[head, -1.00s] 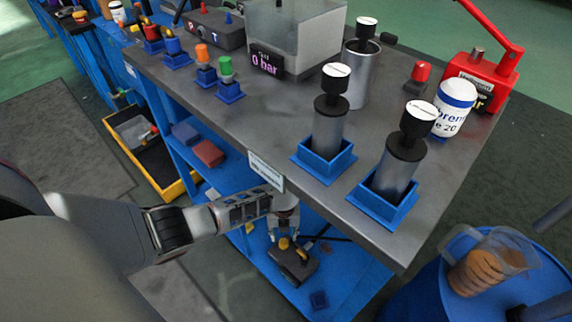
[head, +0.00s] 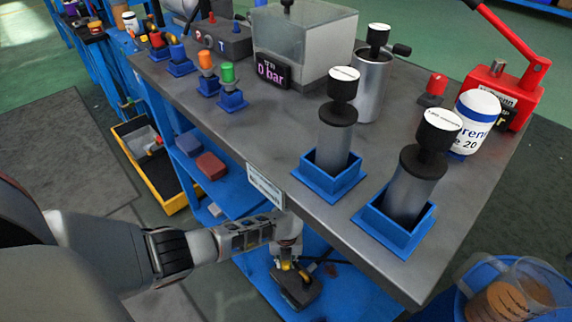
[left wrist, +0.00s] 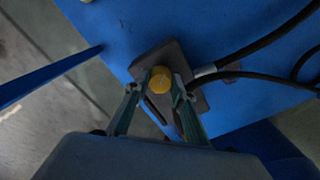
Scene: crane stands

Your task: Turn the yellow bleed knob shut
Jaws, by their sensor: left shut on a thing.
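The yellow bleed knob (left wrist: 160,79) sits on a dark grey block (left wrist: 188,62) on the blue lower shelf, in the left wrist view. My left gripper (left wrist: 157,90) is shut on the knob, one finger on each side of it. In the head view the left gripper (head: 289,258) reaches down beside the bench to the dark block (head: 298,292), and the knob (head: 286,266) is mostly hidden by the fingers. I cannot tell how far the knob is turned. My right gripper is not in view.
Black hoses (left wrist: 270,77) run from the block to the right. The grey bench top (head: 290,215) overhangs close above my left arm. It bears blue-socketed cylinders, a display reading 0 bar (head: 272,71) and a red hand pump (head: 505,92). A blue drum stands at lower right.

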